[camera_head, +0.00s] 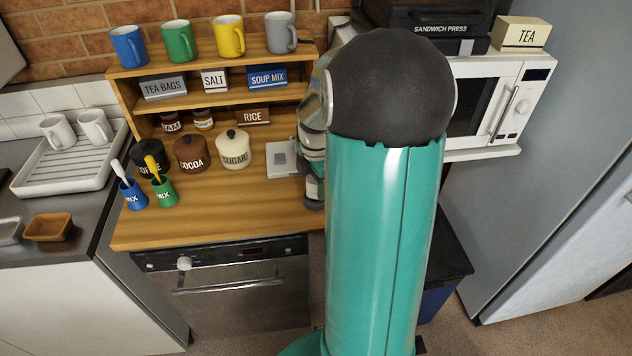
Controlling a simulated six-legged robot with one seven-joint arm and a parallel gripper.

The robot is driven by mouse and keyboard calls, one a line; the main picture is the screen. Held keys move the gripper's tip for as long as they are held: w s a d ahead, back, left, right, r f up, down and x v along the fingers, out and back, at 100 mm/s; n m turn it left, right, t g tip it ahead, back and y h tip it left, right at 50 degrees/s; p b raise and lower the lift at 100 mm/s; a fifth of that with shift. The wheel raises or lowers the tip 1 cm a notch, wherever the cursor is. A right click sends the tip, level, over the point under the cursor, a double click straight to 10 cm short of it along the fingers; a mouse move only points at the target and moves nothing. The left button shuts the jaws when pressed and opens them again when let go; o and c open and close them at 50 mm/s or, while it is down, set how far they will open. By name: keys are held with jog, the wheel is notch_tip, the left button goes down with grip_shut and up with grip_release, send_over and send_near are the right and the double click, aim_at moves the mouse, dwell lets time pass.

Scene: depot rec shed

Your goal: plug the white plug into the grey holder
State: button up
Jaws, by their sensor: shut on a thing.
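A small light grey square block (283,158) sits on the wooden counter, right of the sugar jar and close to my arm. It may be the grey holder, but I cannot tell for certain. I cannot make out the white plug. My teal upper arm and its black joint fill the middle of the view. Some of my white and teal wrist parts show at its left edge, just right of the grey block. My gripper's fingers are hidden behind my arm.
Cocoa (190,153) and sugar (235,150) jars, with blue (133,196) and green (163,192) MIX cups, stand on the counter (235,215). Its front middle is clear. A shelf (215,97) of mugs and signs rises behind. A microwave (515,100) stands right.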

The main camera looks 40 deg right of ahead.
jog(key=o, duration=1.1)
jog(key=shift+c, duration=0.2)
jog(key=shift+r, duration=0.1)
notch_tip(320, 180, up, 14)
